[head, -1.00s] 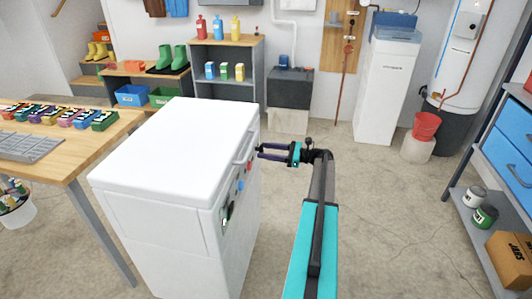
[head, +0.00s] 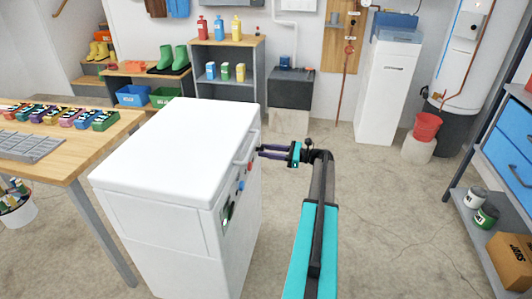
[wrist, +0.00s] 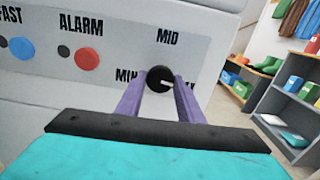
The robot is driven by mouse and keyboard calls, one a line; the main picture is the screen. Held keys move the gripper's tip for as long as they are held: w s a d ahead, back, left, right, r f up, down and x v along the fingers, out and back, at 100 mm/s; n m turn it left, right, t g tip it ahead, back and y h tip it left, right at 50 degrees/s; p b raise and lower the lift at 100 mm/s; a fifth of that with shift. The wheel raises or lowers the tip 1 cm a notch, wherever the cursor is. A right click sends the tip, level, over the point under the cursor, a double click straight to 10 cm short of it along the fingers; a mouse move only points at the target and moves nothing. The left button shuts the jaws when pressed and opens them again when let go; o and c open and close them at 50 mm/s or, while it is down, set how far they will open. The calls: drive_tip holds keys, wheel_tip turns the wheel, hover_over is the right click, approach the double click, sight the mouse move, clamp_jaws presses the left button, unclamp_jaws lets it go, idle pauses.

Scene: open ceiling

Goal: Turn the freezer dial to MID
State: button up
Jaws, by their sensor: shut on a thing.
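The white chest freezer (head: 178,140) stands left of centre in the head view. Its control panel is on the side facing my arm. In the wrist view the black dial (wrist: 160,79) sits below the MID label (wrist: 167,37) and right of the MIN label (wrist: 127,75). The dial's white pointer mark points right and slightly down, away from MID. The label on the right is partly hidden by a finger. My gripper (head: 260,151) is at the panel, its two purple fingers shut on the dial, one on each side, as the wrist view shows.
A red ALARM button (wrist: 87,59) and a blue button (wrist: 21,50) are left of the dial. The freezer handle (head: 244,150) is close to my fingers. A wooden table (head: 85,160) stands left of the freezer. The floor to the right is open.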

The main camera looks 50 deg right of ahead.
drive_tip(key=shift+s+a+f+n, duration=0.1)
drive_tip(key=shift+a+n, duration=0.05)
drive_tip(key=shift+n, duration=0.15)
drive_tip(key=shift+n+b, duration=4)
drive_tip(key=shift+n, duration=5.4)
drive_tip(key=o, duration=1)
drive_tip(key=shift+d, duration=0.2)
drive_tip(key=shift+o, duration=0.2)
